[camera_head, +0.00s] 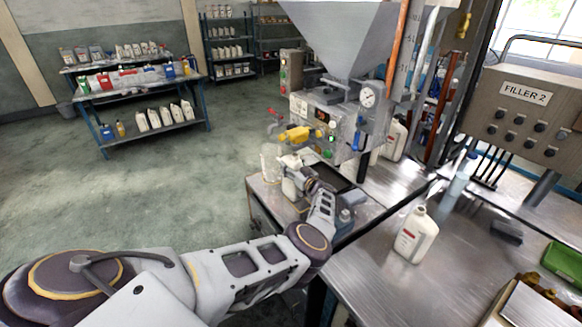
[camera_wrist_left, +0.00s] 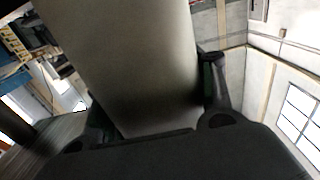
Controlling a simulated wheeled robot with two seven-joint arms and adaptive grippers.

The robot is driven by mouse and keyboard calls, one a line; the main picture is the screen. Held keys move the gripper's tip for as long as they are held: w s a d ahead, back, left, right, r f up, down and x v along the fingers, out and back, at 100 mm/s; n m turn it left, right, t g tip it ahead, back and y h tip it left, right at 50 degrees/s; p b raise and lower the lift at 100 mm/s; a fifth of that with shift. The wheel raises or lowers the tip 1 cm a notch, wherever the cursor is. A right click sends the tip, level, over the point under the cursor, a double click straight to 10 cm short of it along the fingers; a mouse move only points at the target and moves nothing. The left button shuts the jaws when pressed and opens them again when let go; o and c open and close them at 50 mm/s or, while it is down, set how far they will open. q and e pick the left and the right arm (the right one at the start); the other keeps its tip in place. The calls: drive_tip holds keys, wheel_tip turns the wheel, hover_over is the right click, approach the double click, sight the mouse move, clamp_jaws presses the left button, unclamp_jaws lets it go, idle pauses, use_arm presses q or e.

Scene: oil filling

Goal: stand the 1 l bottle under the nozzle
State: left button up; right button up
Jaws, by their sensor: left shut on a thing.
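My left gripper (camera_head: 304,180) is shut on a white bottle (camera_head: 290,186) at the front of the filling machine, beside the dark tray. The bottle looks upright, its top close below the yellow valve (camera_head: 296,134). The gripper hides part of it, and I cannot tell whether its base touches the surface. The nozzle outlet is not clear to see. In the left wrist view the bottle's pale wall (camera_wrist_left: 130,65) fills the space between the two dark fingers. My right gripper is not in view.
A clear beaker (camera_head: 270,162) stands just left of the held bottle. Another white bottle (camera_head: 415,235) with a label stands on the steel bench at right. A blue-tinted bottle (camera_head: 457,178), a green tray (camera_head: 563,262) and the FILLER 2 panel (camera_head: 525,110) are farther right.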

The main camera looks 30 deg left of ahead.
sight(295, 170)
use_arm(q)
drive_tip(key=shift+d+r, duration=0.15)
drive_tip(key=shift+d, duration=0.05)
drive_tip(key=shift+a, duration=0.15)
drive_tip(key=o, duration=1.2)
drive_tip(key=shift+d, duration=0.2)
drive_tip(key=shift+v, duration=1.5)
drive_tip(key=shift+s, duration=0.2)
